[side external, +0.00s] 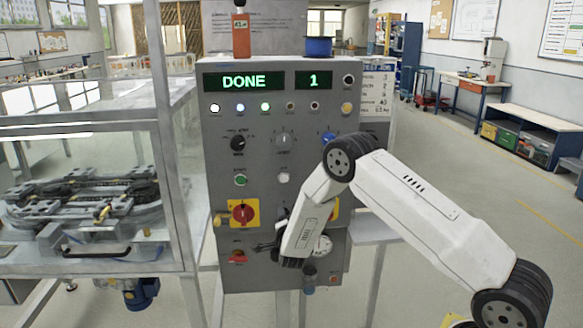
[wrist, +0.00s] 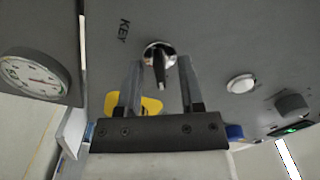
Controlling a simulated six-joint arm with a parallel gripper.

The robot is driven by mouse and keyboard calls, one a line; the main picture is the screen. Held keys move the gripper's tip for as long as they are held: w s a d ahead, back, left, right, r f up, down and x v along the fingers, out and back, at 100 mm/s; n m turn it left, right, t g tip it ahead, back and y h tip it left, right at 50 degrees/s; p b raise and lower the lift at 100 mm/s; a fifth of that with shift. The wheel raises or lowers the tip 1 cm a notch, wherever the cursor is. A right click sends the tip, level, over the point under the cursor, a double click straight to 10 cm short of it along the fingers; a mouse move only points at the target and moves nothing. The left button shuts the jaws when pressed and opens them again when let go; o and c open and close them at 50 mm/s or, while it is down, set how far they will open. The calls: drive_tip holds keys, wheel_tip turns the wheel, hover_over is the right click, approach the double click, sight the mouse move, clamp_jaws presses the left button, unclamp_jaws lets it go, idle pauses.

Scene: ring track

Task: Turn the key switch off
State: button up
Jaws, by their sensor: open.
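The key switch (wrist: 159,54) shows in the wrist view as a round chrome collar with a dark key in it, beside the printed word KEY. The key's handle points down the picture, towards my gripper's body. My gripper (wrist: 158,70) is open, with one finger on each side of the key and visible gaps between. I cannot tell how deep the fingertips reach along it. In the side view my gripper (side external: 272,245) is at the lower middle of the grey control panel (side external: 222,170), and my arm hides the key switch there.
The panel displays (side external: 243,81) read DONE and 1. A red knob on a yellow plate (side external: 254,213) is left of my gripper. A round gauge (wrist: 33,76) and a white button (wrist: 240,83) flank the key. A glass-walled case (side external: 90,170) stands left of the panel.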

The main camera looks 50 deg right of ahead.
drive_tip(key=shift+w+d, duration=0.15)
clamp_jaws()
drive_tip(key=shift+n, duration=0.3)
drive_tip(key=n, duration=1.1)
idle(0.5)
drive_tip(key=shift+n, duration=0.3)
